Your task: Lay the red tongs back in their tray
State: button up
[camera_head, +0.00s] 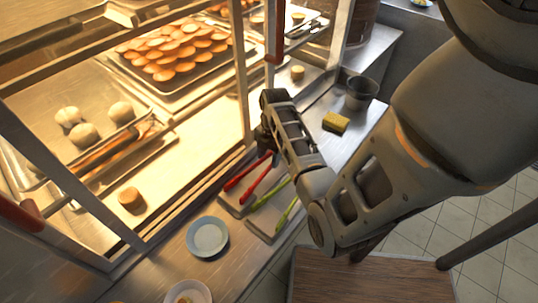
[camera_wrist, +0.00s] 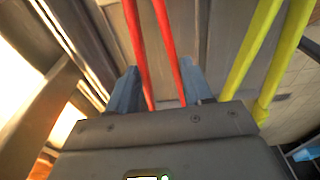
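The red tongs (camera_head: 253,179) lie over a shallow metal tray (camera_head: 236,208) on the counter in the head view, their far end hidden behind my gripper. I cannot tell whether they rest on its floor. My gripper (camera_head: 266,148) is at that far end, pointing down and partly hidden by its own wrist. In the wrist view, the two arms of the red tongs (camera_wrist: 168,50) run between my blue-grey fingertips (camera_wrist: 158,88). The fingers stand apart, with a visible gap beside the left one, so they look open around the tongs.
Green tongs (camera_head: 274,205) lie right beside the red ones; they look yellow in the wrist view (camera_wrist: 255,45). A blue plate (camera_head: 207,237) stands to the front left. A yellow sponge (camera_head: 336,121) and a metal pot (camera_head: 361,92) are behind. The glazed food case borders the left.

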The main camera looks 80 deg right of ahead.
jog(key=shift+o, duration=0.4)
jog(key=o, duration=0.5)
jog(key=shift+o, duration=0.2)
jog(key=shift+r, duration=0.1)
notch_tip(320, 180, up, 8)
jog(key=shift+s+d+f, duration=0.25)
jog(key=shift+d, duration=0.15)
